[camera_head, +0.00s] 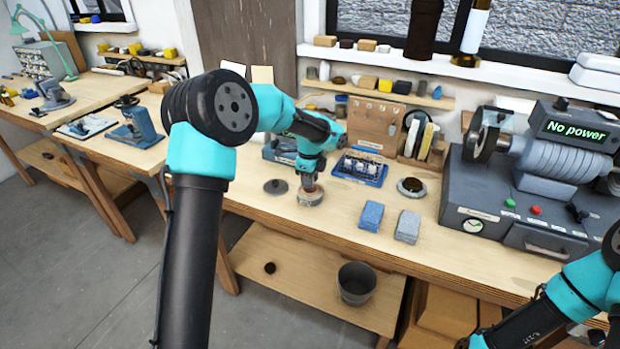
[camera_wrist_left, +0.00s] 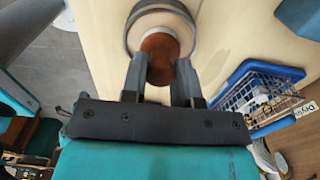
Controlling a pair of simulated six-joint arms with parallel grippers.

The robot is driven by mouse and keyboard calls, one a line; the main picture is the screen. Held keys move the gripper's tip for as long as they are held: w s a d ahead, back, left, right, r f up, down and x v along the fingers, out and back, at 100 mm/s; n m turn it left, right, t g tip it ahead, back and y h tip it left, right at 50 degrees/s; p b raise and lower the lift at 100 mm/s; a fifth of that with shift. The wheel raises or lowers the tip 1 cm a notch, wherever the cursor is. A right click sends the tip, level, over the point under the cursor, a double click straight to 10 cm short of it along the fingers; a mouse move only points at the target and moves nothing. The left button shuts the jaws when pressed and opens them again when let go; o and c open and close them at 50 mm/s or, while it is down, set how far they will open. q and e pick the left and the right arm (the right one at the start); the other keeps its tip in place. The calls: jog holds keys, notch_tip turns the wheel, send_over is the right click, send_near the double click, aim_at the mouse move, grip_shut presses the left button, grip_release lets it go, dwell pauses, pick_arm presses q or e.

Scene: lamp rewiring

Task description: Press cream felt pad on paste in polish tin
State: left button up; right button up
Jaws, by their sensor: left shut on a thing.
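My left gripper (camera_head: 309,182) points down over the round polish tin (camera_head: 311,198) on the bench. In the left wrist view its fingers (camera_wrist_left: 160,80) are shut on a reddish-brown rounded handle (camera_wrist_left: 159,58). The handle is above the tin, whose grey rim (camera_wrist_left: 131,35) shows around a pale round surface (camera_wrist_left: 160,18). I cannot tell how much of that surface is cream felt and how much is paste, or whether they touch. My right arm comes in at the lower right, and its gripper is out of frame.
A dark round lid (camera_head: 275,186) lies left of the tin. A blue basket (camera_head: 361,168) stands behind it to the right. Blue and grey blocks (camera_head: 370,215) (camera_head: 408,226) lie to the right. The grey polishing machine (camera_head: 480,190) fills the bench's right end.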

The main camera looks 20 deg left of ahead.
aim_at(314, 189)
dwell(0.4)
pick_arm(q)
jog(key=shift+r, duration=3.5)
jog(key=shift+d, duration=0.1)
jog(key=s+d+r+n, duration=0.2)
jog(key=s+d+n, duration=0.1)
jog(key=d+n, duration=0.3)
jog(key=s+d+r+n, duration=0.2)
jog(key=s+d+n, duration=0.1)
jog(key=d+n, duration=0.3)
jog(key=s+d+r+n, duration=0.2)
jog(key=d+n, duration=0.4)
jog(key=d, duration=0.4)
jog(key=shift+s+r, duration=0.3)
jog(key=shift+s, duration=0.55)
jog(key=shift+d, duration=0.1)
